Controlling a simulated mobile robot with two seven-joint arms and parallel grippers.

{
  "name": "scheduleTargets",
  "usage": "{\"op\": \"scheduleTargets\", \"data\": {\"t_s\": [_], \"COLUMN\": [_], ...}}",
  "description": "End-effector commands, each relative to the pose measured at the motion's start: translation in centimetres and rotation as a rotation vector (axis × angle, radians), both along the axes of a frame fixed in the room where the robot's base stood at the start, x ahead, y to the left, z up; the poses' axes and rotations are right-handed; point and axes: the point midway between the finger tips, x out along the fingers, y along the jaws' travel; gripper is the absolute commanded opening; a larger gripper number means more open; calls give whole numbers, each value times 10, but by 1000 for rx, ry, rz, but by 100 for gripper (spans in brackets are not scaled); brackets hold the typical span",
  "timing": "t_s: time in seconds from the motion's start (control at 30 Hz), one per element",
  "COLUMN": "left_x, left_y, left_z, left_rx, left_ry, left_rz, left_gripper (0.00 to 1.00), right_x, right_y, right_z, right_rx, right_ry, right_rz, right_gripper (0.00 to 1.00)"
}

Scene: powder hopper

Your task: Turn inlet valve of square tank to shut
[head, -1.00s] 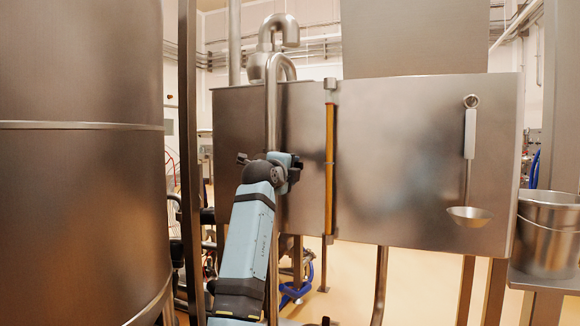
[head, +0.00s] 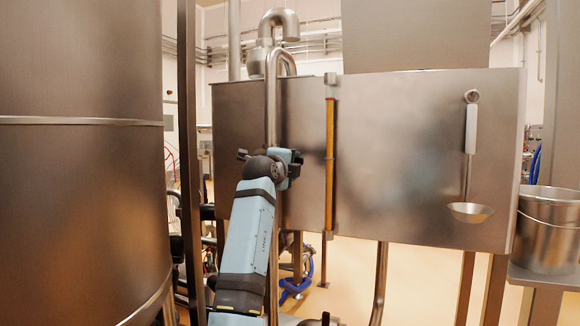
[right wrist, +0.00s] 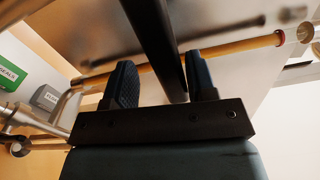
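The square tank (head: 420,150) is a wide steel box in the head view. A steel pipe (head: 272,105) bends over its top and runs down its front. My right gripper (head: 293,165) is at this pipe, largely hidden by its own wrist; I cannot make out the valve there. In the right wrist view the right gripper (right wrist: 165,85) is open. A dark bar (right wrist: 158,35) passes between its two fingers, nearer the right-hand one, with a gap to the other finger. I cannot tell whether the bar touches a finger. My left gripper is not in view.
A yellow sight tube (head: 330,165) stands upright on the tank front, right of the gripper. A ladle (head: 470,170) hangs further right, near a steel bucket (head: 547,230). A large round vessel (head: 80,200) and a post (head: 189,130) stand left.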

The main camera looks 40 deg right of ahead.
Motion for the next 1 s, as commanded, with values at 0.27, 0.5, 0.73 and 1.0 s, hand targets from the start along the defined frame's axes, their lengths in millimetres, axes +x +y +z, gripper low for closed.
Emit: {"op": "scheduleTargets", "data": {"t_s": [0.27, 0.5, 0.73, 1.0], "left_x": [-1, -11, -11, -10], "left_y": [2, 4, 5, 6], "left_z": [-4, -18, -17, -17], "left_rx": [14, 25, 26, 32], "left_ry": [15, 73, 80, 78], "left_rz": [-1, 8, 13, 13], "left_gripper": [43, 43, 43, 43], "right_x": [-12, -34, -49, -54], "right_y": [33, 85, 118, 128], "right_z": [-1, 0, 0, 1], "right_rx": [2, 2, 0, -1], "right_ry": [1, 0, 0, 0], "right_rz": [3, 3, 1, -1], "right_gripper": [49, 49, 49, 49]}}
